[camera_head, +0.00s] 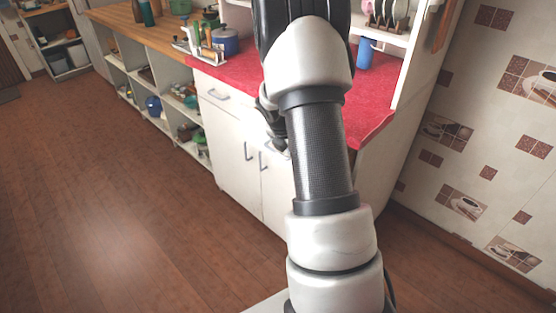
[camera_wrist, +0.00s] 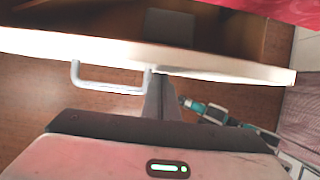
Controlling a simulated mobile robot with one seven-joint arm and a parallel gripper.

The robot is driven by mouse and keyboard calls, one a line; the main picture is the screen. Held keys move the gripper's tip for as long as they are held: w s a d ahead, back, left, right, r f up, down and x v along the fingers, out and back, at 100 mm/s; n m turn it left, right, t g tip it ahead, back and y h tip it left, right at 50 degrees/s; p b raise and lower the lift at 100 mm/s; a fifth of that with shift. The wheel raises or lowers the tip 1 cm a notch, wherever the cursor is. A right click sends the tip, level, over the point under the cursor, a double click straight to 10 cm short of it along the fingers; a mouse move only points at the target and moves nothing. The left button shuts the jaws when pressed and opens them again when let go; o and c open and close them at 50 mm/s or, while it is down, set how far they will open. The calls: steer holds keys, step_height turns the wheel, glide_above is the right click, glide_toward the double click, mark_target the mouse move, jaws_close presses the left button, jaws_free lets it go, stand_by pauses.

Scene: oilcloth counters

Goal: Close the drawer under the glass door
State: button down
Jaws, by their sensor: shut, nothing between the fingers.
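In the wrist view an open drawer (camera_wrist: 215,62) is seen from above, its pale front panel running across the picture and its brown inside showing beyond. A metal bar handle (camera_wrist: 110,86) is on the outer face of the front. My gripper (camera_wrist: 158,80) is shut and empty, with its fingertips at the drawer front just right of the handle. I cannot tell whether they touch it. I cannot make out a glass door in either view.
A dark grey item (camera_wrist: 170,28) lies in the drawer. The red counter (camera_head: 375,100) carries a blue cup (camera_head: 365,54) and a blue pot (camera_head: 224,42). The white cabinet (camera_head: 238,150) has another drawer, shut, at its left. The wooden floor (camera_head: 110,200) in front is clear.

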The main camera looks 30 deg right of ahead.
steer(key=w+d+p, duration=0.1)
steer(key=d, duration=0.1)
steer(key=d+p, duration=0.1)
steer(key=d, duration=0.2)
steer(key=w+d+p, duration=0.1)
steer(key=d, duration=0.2)
steer(key=shift+w, duration=0.3)
steer(key=shift+w+d+r+p, duration=0.1)
steer(key=shift+d+p, duration=0.2)
steer(key=shift+d, duration=0.05)
